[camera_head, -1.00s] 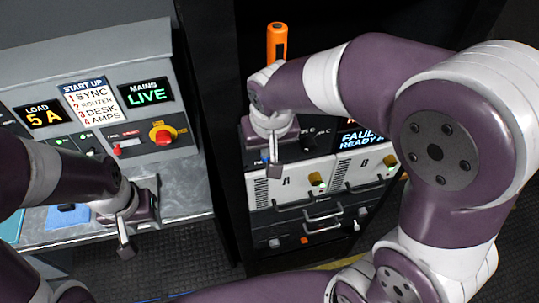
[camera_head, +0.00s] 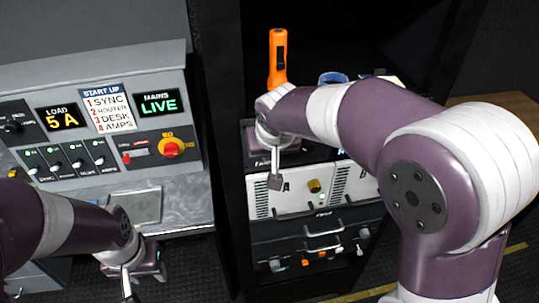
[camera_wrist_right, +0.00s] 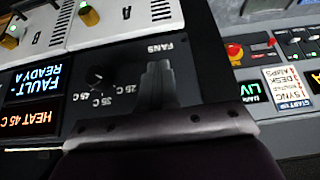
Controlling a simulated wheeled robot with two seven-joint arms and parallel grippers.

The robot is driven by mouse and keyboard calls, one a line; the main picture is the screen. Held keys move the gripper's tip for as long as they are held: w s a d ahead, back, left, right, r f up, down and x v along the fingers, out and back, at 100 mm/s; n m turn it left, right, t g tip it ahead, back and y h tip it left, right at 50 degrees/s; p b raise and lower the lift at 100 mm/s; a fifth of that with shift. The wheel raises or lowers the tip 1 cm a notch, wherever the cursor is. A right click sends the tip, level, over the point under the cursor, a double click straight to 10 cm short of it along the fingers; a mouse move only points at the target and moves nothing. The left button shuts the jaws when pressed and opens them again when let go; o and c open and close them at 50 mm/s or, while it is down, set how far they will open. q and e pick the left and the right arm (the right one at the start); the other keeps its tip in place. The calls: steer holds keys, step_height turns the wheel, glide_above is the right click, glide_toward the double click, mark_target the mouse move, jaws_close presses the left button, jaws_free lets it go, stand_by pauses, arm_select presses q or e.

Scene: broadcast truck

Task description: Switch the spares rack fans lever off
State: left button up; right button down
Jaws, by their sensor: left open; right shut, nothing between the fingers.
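The FANS panel (camera_wrist_right: 130,75) shows in the right wrist view, printed with 25 C, 35 C and 45 C around a small dark dial (camera_wrist_right: 97,78). My right gripper (camera_wrist_right: 158,80) is shut and empty in front of this panel, just beside the FANS lettering. I cannot make out the lever; the fingers may cover it. I cannot tell whether they touch the panel. In the head view my right gripper (camera_head: 275,182) hangs before the spares rack (camera_head: 228,150), at the left of unit A (camera_head: 298,198). My left gripper (camera_head: 128,285) is open and empty, low in front of the console.
The console (camera_head: 95,60) at left carries LOAD and MAINS displays, a red and yellow knob (camera_head: 173,147) and several small switches. An orange torch-like object (camera_head: 278,58) stands on the rack top near a blue object (camera_head: 333,78). My right arm hides the rack's right side.

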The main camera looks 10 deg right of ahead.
steer(key=shift+w+f, duration=0.1)
steer(key=shift+w, duration=0.1)
stand_by(0.3)
steer(key=shift+f, duration=0.1)
steer(key=shift+s, duration=0.1)
stand_by(0.3)
steer(key=shift+r+p, duration=0.3)
steer(key=shift+r, duration=0.45)
